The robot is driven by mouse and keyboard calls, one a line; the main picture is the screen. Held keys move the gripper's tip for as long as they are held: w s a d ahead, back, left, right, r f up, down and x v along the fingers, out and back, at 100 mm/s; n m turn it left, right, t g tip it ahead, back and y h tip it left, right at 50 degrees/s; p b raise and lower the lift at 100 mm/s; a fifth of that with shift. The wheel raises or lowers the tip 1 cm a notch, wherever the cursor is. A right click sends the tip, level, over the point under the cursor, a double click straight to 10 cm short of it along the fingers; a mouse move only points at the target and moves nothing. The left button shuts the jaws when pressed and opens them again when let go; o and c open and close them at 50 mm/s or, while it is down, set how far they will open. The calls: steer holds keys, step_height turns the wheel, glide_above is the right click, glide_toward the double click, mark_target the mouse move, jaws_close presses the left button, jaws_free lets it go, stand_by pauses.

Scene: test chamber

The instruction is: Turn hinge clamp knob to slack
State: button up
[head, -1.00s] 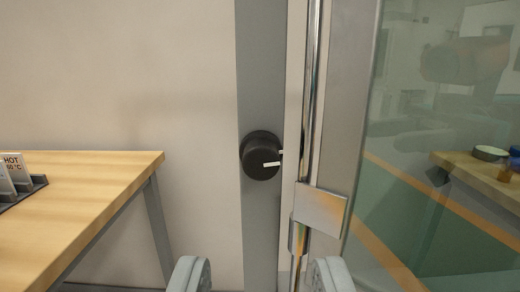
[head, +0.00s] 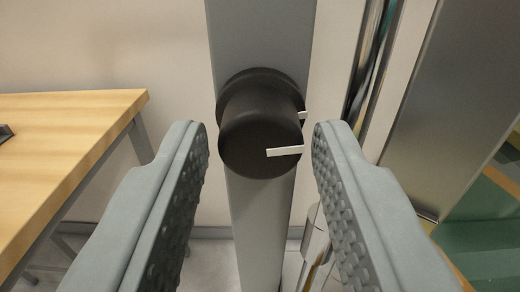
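The hinge clamp knob (head: 255,132) is a black round knob on a grey vertical post (head: 258,225). A white pointer line on its face points right, toward a small white mark beside the knob's right edge. The line sits slightly lower than that mark. My gripper (head: 260,138) is open, with one grey padded finger on each side of the knob. Narrow gaps show between the fingertips and the knob, so I see no contact.
A wooden table (head: 60,150) stands at the left. A shiny metal rod (head: 370,70) and a door panel with a grey frame (head: 450,110) are close on the right. The wall behind is plain.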

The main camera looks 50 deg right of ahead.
steer(key=c, duration=0.7)
